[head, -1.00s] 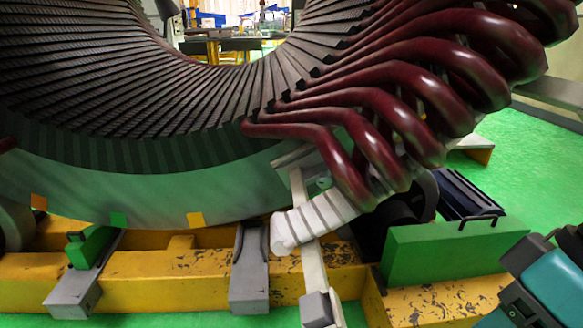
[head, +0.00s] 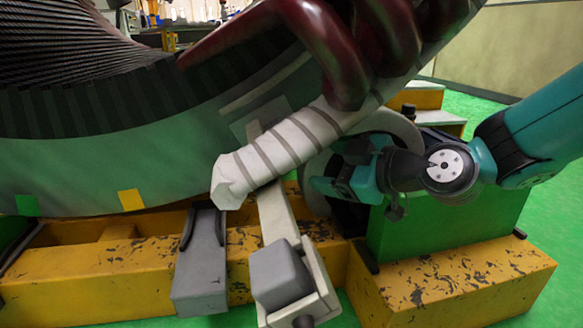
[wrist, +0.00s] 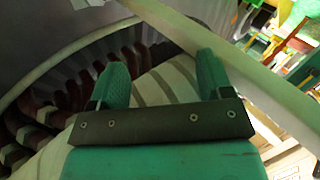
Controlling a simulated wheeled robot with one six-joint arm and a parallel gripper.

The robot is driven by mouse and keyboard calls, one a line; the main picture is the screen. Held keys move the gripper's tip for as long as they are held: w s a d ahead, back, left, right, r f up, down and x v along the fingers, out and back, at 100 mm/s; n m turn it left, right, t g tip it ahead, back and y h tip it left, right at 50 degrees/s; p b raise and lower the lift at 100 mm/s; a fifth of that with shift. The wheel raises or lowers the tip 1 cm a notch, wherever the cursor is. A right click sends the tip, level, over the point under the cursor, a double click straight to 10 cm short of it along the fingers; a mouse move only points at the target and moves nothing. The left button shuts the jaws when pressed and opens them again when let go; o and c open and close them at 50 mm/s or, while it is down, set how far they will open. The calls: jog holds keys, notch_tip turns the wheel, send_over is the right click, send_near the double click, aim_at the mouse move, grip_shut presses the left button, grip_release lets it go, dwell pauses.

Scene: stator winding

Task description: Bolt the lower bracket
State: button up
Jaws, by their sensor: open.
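The lower bracket looks to be a pale flat bar (head: 278,212) standing against the stator, with a grey block (head: 280,275) at its lower end. A white banded ring (head: 268,155) crosses over the bar below the dark red coils. My gripper (head: 318,187) is right of the bar and just below the ring, apart from the grey block. In the wrist view my gripper (wrist: 160,72) is open, its two teal fingers spread with the banded ring (wrist: 160,88) behind the gap. A pale bar (wrist: 240,65) runs diagonally past the right finger. I cannot make out a separate bolt.
Dark red coils (head: 340,50) hang above my gripper. The yellow base (head: 110,275) and a grey support (head: 203,260) stand below and left. A green block (head: 470,225) is under my arm. Open green floor (head: 555,230) lies at the right.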

jog(key=w+f+n+t+b, duration=0.2)
jog(key=w+f+t+b, duration=0.3)
jog(key=w+t, duration=0.25)
jog(key=x, duration=1)
jog(key=w+f+x, duration=0.1)
jog(key=x, duration=0.4)
jog(key=shift+w+d+r, duration=0.15)
jog(key=shift+w, duration=0.1)
jog(key=shift+w+a+r, duration=0.25)
jog(key=shift+w+a, duration=0.1)
jog(key=shift+w, duration=0.15)
jog(key=shift+c, duration=0.3)
jog(key=c, duration=0.9)
